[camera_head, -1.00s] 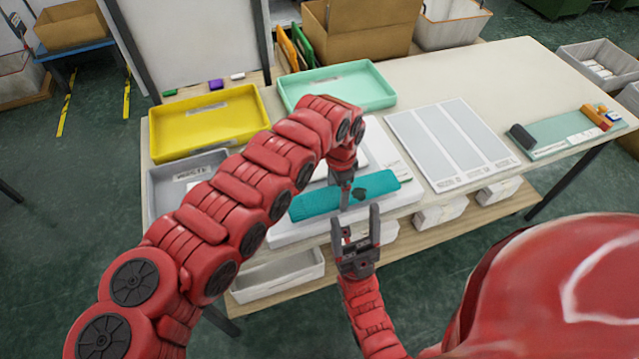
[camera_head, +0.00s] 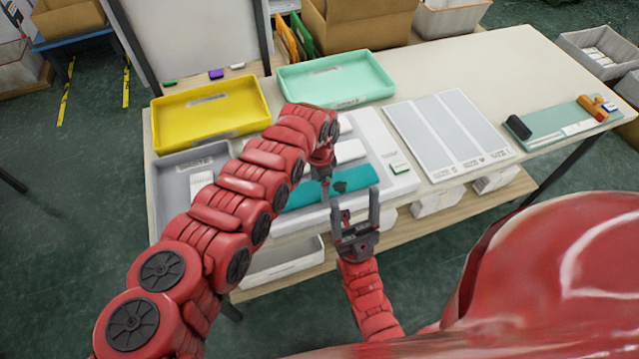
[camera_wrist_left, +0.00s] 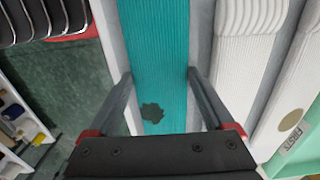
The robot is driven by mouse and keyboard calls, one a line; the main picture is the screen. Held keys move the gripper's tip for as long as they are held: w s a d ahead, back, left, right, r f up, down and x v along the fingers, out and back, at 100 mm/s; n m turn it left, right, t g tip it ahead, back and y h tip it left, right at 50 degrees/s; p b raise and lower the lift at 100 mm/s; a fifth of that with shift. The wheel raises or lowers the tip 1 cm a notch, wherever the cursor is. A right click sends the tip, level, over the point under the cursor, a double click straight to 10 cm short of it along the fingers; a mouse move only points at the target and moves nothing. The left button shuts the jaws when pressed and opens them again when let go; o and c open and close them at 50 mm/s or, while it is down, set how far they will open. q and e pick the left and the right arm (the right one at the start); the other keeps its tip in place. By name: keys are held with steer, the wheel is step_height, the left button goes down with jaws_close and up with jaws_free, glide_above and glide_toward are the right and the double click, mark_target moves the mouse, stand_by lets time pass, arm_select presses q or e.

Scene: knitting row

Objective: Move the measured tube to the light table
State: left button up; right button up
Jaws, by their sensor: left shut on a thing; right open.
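The measured tube seems to be the flat teal ribbed knit piece (camera_head: 362,180) with a dark blotch. It also fills the middle of the left wrist view (camera_wrist_left: 155,40). My left gripper (camera_head: 325,184) is shut on the teal tube, with one finger along each long side in the left wrist view (camera_wrist_left: 159,76). The tube is over the front of a white slab (camera_head: 401,182); whether it touches the slab I cannot tell. My right gripper (camera_head: 355,200) is open and empty, just in front of the slab. I cannot tell for certain which surface is the light table.
A yellow tray (camera_head: 262,100), a mint tray (camera_head: 388,88) and a grey tray (camera_head: 168,163) holding a white piece stand left and behind. White pieces (camera_head: 350,151) lie on the slab. A three-strip grey panel (camera_head: 448,135) lies right. The worktop's back right (camera_head: 500,60) is clear.

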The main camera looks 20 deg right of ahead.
arm_select(q)
steer(key=o, duration=1.1)
steer(key=shift+f, duration=0.1)
